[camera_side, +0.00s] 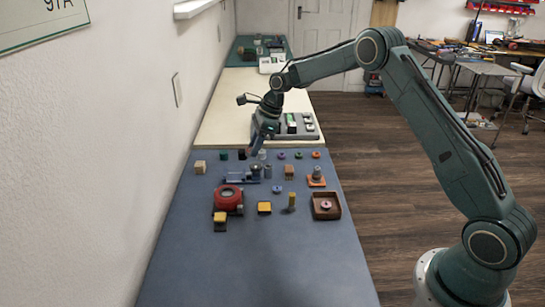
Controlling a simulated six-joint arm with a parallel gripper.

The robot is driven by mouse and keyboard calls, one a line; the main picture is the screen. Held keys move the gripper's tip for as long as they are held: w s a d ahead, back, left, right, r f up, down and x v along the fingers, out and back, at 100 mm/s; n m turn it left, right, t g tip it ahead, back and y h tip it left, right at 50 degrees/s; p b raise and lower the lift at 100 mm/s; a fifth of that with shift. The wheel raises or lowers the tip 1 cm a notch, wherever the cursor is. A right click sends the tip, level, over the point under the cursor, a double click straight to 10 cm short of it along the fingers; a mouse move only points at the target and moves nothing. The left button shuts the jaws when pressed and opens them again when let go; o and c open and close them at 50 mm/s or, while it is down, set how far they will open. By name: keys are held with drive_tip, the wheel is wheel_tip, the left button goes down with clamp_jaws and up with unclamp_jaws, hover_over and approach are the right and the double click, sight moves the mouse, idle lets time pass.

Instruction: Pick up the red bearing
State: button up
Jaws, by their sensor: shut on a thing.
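My gripper (256,148) points down over the far part of the blue-grey mat, near the back row of small parts. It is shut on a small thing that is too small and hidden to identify. I cannot clearly make out the red bearing. A small dark reddish part (242,155) shows just left of the fingertips. Purple (282,155), green (299,155) and orange (316,154) rings lie to the right in the same row. A pink ring (326,205) lies in a brown tray (317,214).
A red round device (228,197), a yellow block (264,207), a brass cylinder (292,201) and a blue ring (277,189) stand nearer. A grey board fixture (309,133) lies behind on the cream table. The wall is close at left. The mat's front (262,265) is clear.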

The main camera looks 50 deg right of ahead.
sight(248, 150)
drive_tip(key=shift+r, duration=1.9)
drive_tip(key=shift+f, duration=0.1)
drive_tip(key=a+f, duration=0.2)
drive_tip(key=a, duration=0.1)
drive_tip(key=w+a+f, duration=0.1)
drive_tip(key=a+f, duration=0.2)
drive_tip(key=w+a+f, duration=0.1)
drive_tip(key=a+f, duration=0.2)
drive_tip(key=shift+f, duration=0.2)
drive_tip(key=shift+f, duration=0.2)
drive_tip(key=shift+f, duration=1.75)
drive_tip(key=shift+f, duration=0.2)
drive_tip(key=shift+f, duration=0.3)
drive_tip(key=shift+f, duration=0.5)
idle(0.8)
